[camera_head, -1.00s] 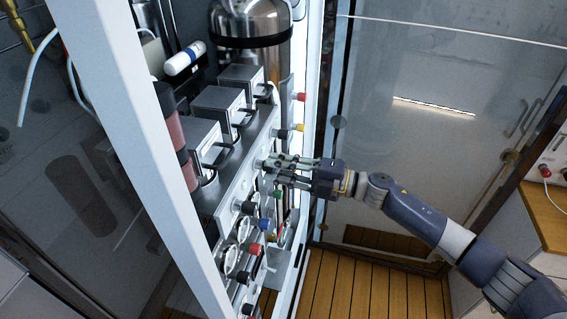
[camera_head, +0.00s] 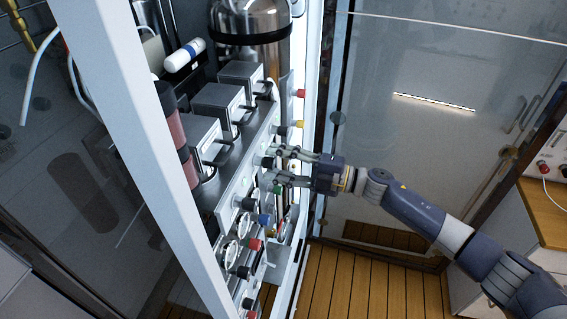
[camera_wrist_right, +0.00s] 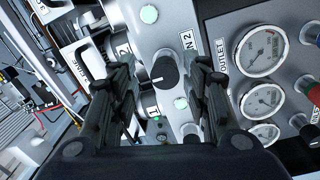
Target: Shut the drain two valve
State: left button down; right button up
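The drain two valve is a black round knob (camera_wrist_right: 166,70) with a white pointer line on the panel, beside a partly hidden label ending in "N 2" (camera_wrist_right: 186,41). The pointer line points to the left in the right wrist view. My right gripper (camera_head: 274,164) is at the panel front. Its two fingers are spread, one on each side of the knob in the right wrist view, with visible gaps between them and the knob. It holds nothing. In the head view the knob (camera_head: 263,161) is small, near the fingertips. My left gripper is out of view.
Several gauges (camera_wrist_right: 262,50) and coloured knobs, including a red one (camera_wrist_right: 318,92), sit close to the right finger. A white cabinet post (camera_head: 150,150) stands left of the panel. A glass door (camera_head: 420,110) is behind my right arm.

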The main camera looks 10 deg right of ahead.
jog(key=shift+f, duration=0.1)
jog(key=shift+s+d+f, duration=0.1)
jog(key=shift+d+f, duration=0.05)
jog(key=shift+d, duration=0.15)
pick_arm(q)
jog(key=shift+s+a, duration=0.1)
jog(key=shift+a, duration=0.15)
pick_arm(e)
jog(key=v, duration=1.1)
jog(key=shift+s+d+r, duration=0.2)
jog(key=shift+s+r, duration=0.05)
jog(key=shift+s, duration=0.05)
